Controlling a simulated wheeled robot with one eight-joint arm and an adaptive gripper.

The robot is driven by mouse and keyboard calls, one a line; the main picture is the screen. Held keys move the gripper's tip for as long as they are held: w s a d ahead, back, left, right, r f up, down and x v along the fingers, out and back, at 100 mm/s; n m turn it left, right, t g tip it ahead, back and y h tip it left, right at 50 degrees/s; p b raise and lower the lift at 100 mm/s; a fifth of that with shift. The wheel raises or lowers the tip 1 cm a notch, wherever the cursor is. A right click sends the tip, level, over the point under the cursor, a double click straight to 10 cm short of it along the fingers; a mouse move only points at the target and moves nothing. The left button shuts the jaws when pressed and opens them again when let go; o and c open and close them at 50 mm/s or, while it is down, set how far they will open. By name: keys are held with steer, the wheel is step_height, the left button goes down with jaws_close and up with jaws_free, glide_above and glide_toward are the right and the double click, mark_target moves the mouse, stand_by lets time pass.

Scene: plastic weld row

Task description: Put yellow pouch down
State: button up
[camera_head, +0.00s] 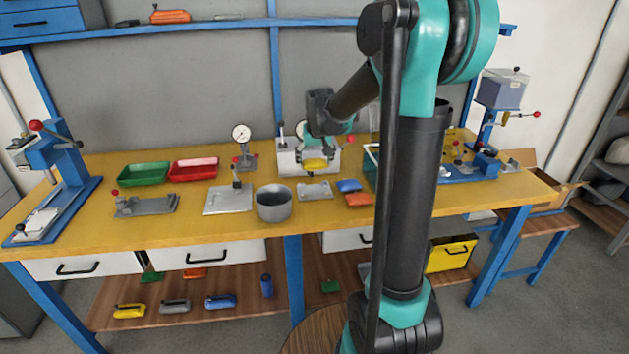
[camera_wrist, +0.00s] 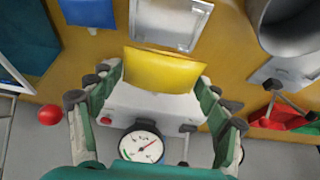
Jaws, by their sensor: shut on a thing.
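The yellow pouch (camera_head: 315,164) is held in my gripper (camera_head: 316,162) above the workbench, in front of a white machine (camera_head: 288,162) with a dial gauge. In the wrist view the yellow pouch (camera_wrist: 163,70) spans the space between the two finger pads of my gripper (camera_wrist: 157,84). My gripper is shut on it. In the head view the fingers partly hide the pouch. Whether the pouch touches anything below cannot be told.
A flat metal plate (camera_head: 314,190) lies just in front. A blue pouch (camera_head: 348,185) and an orange pouch (camera_head: 358,199) lie right of it. A grey pot (camera_head: 273,204) stands left. Green (camera_head: 144,173) and red (camera_head: 193,170) trays sit farther left. Bare yellow bench top (camera_head: 240,228) shows along the front.

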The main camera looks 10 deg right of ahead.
steer(key=shift+f, duration=3.95)
steer(key=shift+f, duration=0.3)
steer(key=shift+s+f, duration=0.1)
steer(key=shift+f, duration=0.15)
steer(key=o, duration=1)
